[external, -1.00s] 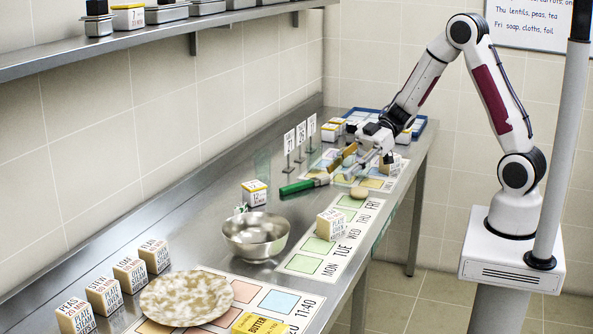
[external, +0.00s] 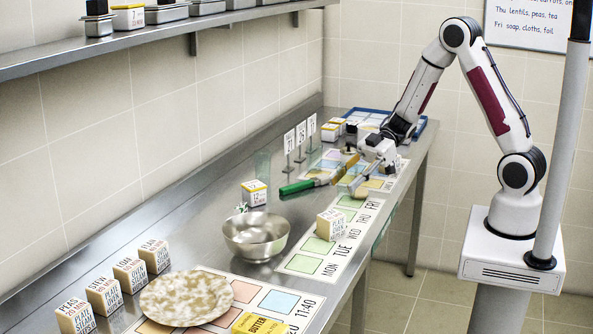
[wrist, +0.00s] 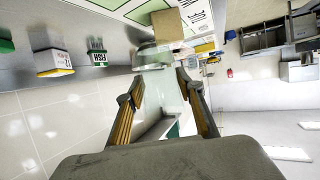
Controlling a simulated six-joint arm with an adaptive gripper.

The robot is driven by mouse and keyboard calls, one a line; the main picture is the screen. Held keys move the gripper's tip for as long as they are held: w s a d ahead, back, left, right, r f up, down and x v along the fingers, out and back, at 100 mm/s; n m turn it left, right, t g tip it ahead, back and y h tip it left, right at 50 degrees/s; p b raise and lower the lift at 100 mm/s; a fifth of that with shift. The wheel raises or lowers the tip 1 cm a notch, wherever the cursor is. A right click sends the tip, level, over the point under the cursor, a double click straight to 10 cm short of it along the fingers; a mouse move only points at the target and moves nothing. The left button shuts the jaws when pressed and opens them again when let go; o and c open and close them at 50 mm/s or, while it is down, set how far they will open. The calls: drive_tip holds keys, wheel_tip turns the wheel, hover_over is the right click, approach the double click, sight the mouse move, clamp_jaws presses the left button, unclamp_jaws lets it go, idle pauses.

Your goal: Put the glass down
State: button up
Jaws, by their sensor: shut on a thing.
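In the wrist view a clear, pale-green glass (wrist: 163,98) sits between the two fingers of my gripper (wrist: 158,84), which is shut on it. In the external view my gripper (external: 364,176) is low over the far part of the counter, close to the green-handled tool (external: 300,187). The held glass is hard to make out there, and I cannot tell whether its base touches the counter. Another faint, clear glass-like thing (external: 262,163) stands by the wall.
A metal bowl (external: 256,236), a speckled plate (external: 186,298) and several labelled boxes stand on the counter (external: 215,205). A labelled box (external: 330,225) is on the weekday strip (external: 302,264). Small upright signs (external: 289,143) and a blue tray (external: 424,127) are farther back.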

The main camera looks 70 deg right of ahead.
drive_tip(key=shift+f, duration=1.35)
drive_tip(key=shift+f, duration=0.1)
drive_tip(key=shift+f, duration=2)
drive_tip(key=shift+f, duration=0.15)
drive_tip(key=o, duration=1.2)
drive_tip(key=shift+r, duration=0.2)
drive_tip(key=v, duration=1.2)
